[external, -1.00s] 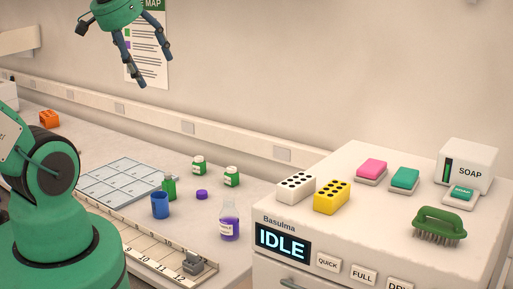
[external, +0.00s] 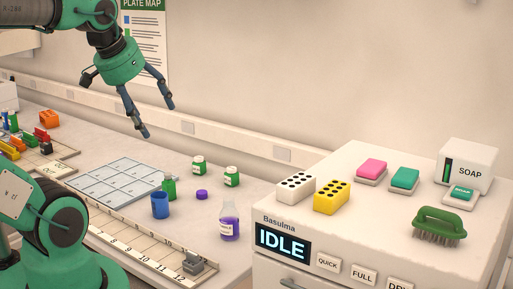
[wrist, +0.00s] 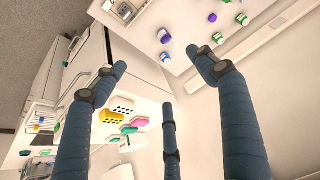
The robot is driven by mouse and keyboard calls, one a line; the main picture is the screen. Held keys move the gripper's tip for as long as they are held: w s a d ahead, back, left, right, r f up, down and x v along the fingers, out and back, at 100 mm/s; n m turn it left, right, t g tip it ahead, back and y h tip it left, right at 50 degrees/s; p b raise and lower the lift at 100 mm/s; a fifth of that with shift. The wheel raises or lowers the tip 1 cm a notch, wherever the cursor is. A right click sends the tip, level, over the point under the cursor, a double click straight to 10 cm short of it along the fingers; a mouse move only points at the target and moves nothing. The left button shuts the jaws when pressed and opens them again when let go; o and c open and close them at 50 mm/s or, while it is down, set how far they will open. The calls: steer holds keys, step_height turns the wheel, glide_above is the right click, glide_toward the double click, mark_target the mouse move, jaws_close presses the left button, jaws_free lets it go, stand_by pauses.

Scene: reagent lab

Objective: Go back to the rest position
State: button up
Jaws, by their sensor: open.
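My gripper (external: 158,118) is open and empty, raised in the air above the bench in front of the back wall. Its dark blue fingers are spread apart and touch nothing. In the wrist view the spread fingers of my gripper (wrist: 165,75) show with nothing between them. My arm reaches in from the upper left of the external view.
The bench holds a grid plate (external: 115,182), a blue cup (external: 160,206), green bottles (external: 199,165), a purple cap (external: 202,194) and a purple flask (external: 230,226). A white machine (external: 340,215) at right reads IDLE and carries racks, sponges, a brush (external: 438,224) and a soap dispenser (external: 467,165).

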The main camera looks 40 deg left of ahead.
step_height(320, 180, down, 6)
steer(key=b, duration=0.4)
steer(key=shift+r, duration=0.2)
